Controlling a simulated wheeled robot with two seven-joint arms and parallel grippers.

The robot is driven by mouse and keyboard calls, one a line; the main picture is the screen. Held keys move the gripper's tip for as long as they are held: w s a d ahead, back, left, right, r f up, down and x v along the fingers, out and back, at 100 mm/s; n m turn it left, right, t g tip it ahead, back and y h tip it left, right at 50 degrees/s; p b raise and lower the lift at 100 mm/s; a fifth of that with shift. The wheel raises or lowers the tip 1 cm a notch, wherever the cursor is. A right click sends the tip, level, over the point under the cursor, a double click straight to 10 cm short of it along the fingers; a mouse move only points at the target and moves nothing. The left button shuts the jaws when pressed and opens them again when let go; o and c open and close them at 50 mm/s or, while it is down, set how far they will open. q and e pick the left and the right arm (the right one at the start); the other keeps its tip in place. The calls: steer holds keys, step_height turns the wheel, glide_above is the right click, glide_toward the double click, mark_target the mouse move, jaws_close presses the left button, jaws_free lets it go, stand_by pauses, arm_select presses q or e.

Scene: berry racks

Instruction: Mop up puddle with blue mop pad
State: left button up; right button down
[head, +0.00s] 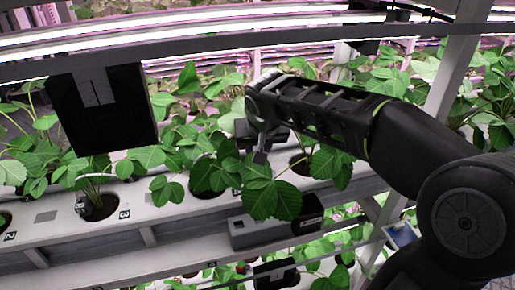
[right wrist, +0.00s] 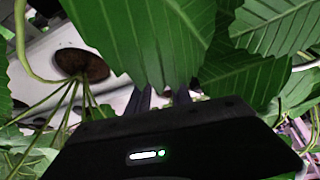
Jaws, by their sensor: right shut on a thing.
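I see no puddle and no blue mop pad clearly in either view. My right arm reaches in from the right in the head view, and its gripper (head: 262,156) points down among the strawberry leaves above the white planting channel. My left gripper is not in view.
Strawberry plants grow from round holes in a white channel (head: 150,215). A black square panel (head: 102,112) hangs at the upper left. A grey and black box (head: 272,232) sits at the channel's front. A small bluish item (head: 400,237) shows at the lower right. Light bars cross above.

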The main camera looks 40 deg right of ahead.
steer(key=shift+s, duration=0.1)
steer(key=shift+s+a+f+b, duration=0.1)
steer(key=shift+s+a+b, duration=0.15)
steer(key=shift+s+b, duration=0.3)
steer(key=shift+s+a, duration=0.2)
steer(key=shift+s, duration=0.35)
steer(key=shift+s+a, duration=0.15)
steer(key=shift+s, duration=0.4)
steer(key=shift+b, duration=0.3)
steer(key=shift+s+a+b, duration=0.3)
steer(key=shift+s+b, duration=0.2)
steer(key=shift+s, duration=0.35)
steer(key=shift+s+a+b, duration=0.3)
steer(key=shift+s, duration=0.55)
steer(key=shift+f, duration=0.1)
